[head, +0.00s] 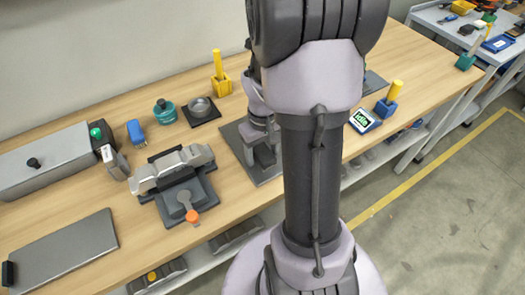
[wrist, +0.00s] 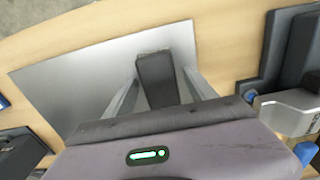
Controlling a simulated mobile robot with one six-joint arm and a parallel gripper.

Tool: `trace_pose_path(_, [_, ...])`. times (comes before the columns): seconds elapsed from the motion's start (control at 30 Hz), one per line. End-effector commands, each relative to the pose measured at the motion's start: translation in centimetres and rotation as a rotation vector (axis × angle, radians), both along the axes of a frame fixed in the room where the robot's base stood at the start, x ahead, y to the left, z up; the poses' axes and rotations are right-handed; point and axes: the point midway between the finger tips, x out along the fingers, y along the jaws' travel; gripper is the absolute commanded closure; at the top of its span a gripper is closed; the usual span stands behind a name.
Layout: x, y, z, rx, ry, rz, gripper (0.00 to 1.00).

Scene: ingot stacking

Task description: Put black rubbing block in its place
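The black rubbing block (wrist: 157,78) shows in the wrist view as a dark block between my gripper's two fingers, over a flat grey plate (wrist: 60,85). My gripper (wrist: 162,76) straddles the block. A gap shows beside each finger, so it looks open around the block; contact at the tips is hard to judge. In the head view my gripper (head: 264,152) is low over the grey plate (head: 236,136), partly behind my arm. The block cannot be made out clearly there.
A vise-like fixture with a metal mould (head: 175,170) stands left of the plate. Behind are a dish on a dark base (head: 201,109) and a yellow-handled tool in a holder (head: 219,75). A small display (head: 364,121) is right. Bare wood shows around the plate.

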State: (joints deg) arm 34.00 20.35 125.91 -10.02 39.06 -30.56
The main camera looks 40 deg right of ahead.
Motion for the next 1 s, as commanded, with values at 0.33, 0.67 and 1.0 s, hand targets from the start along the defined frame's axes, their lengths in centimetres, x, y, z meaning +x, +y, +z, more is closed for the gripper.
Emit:
trace_pose_path(0.33, [0.0, 0.0, 3.3, -0.003, -0.002, 0.001, 0.35])
trace_pose_path(0.67, [0.0, 0.0, 11.5, -0.001, -0.002, 0.000, 0.35])
trace_pose_path(1.0, [0.6, 2.9, 15.0, -0.015, -0.060, -0.011, 0.35])
